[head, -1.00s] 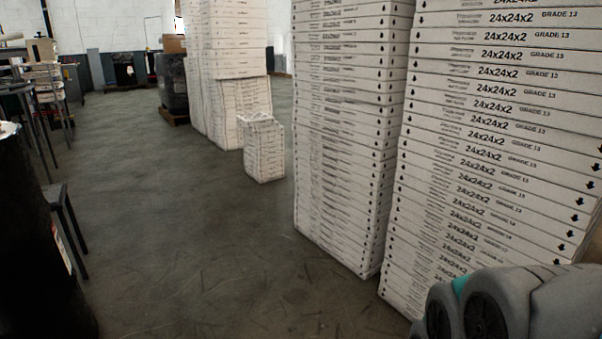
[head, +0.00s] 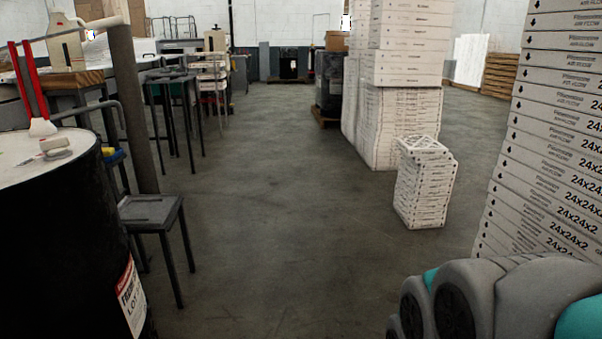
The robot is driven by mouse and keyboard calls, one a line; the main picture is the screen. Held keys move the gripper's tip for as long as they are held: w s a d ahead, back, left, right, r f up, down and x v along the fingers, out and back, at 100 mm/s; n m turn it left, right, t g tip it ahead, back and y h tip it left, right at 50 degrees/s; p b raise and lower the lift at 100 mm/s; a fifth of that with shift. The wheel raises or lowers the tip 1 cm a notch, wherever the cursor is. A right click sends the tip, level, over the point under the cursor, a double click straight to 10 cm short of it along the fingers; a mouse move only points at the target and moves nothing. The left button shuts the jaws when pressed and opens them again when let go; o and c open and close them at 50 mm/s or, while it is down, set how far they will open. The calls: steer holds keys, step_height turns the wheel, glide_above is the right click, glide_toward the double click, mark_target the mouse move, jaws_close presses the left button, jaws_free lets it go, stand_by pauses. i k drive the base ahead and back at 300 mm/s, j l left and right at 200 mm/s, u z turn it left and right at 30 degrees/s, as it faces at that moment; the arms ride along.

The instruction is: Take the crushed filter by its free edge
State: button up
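A short stack of small white filters (head: 424,190) stands on the floor right of centre, in front of a taller stack. Its top piece (head: 424,145) shows a crossed lattice face and looks uneven; I cannot tell whether it is crushed. Tall stacks of boxed filters marked 24x24x2 (head: 555,150) stand close on the right. Another tall white stack (head: 400,120) stands behind the short one. Part of my arm shows at the lower right; my gripper's fingers are not in view.
A black drum (head: 60,240) with tools on its lid stands close at the left. A grey stool (head: 152,212) and tables are beyond it. Wooden pallets (head: 500,78) are at the back right. The floor (head: 270,200) down the middle is clear.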

mark_target(416, 145)
steer(key=i+z, duration=0.2)
steer(key=i, duration=0.25)
steer(key=i+z, duration=0.25)
steer(key=i, duration=0.2)
steer(key=i+j+z, duration=0.2)
steer(key=i, duration=0.25)
steer(key=i+j+z, duration=0.25)
steer(key=i, duration=0.2)
steer(key=i+j, duration=0.15)
steer(key=i, duration=0.4)
steer(key=i+j+z, duration=0.1)
steer(key=i, duration=0.45)
steer(key=i+j+z, duration=0.1)
steer(key=i+j, duration=0.15)
steer(key=i, duration=0.3)
